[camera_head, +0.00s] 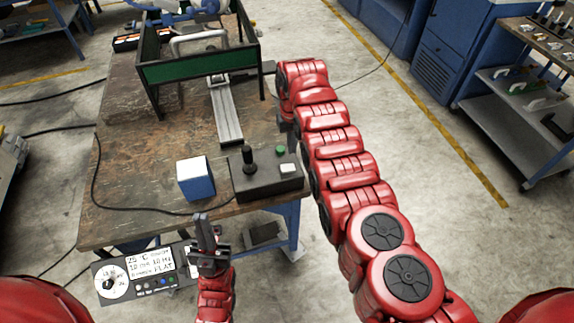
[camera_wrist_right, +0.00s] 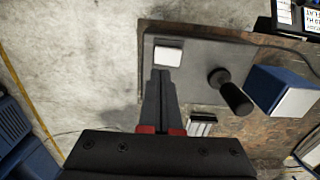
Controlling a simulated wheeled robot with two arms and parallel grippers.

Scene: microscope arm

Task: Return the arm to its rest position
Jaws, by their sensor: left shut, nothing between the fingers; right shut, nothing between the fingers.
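A dark control box (camera_head: 262,188) sits near the table's right front corner. It carries a black joystick (camera_head: 248,160), a green button (camera_head: 280,150) and a white button (camera_head: 288,168). In the right wrist view the white button (camera_wrist_right: 168,56) lies just past the tips of my right gripper (camera_wrist_right: 161,72). That gripper is shut and empty over the box; whether it touches the box I cannot tell. My left gripper (camera_head: 205,222) is shut and empty in front of the table's front edge. I see no part clearly recognisable as a microscope arm.
A blue and white cube (camera_head: 196,179) stands left of the box. Behind are a metal rail (camera_head: 226,112) and a green-panelled frame (camera_head: 188,71). A display panel (camera_head: 150,266) is at the front left.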

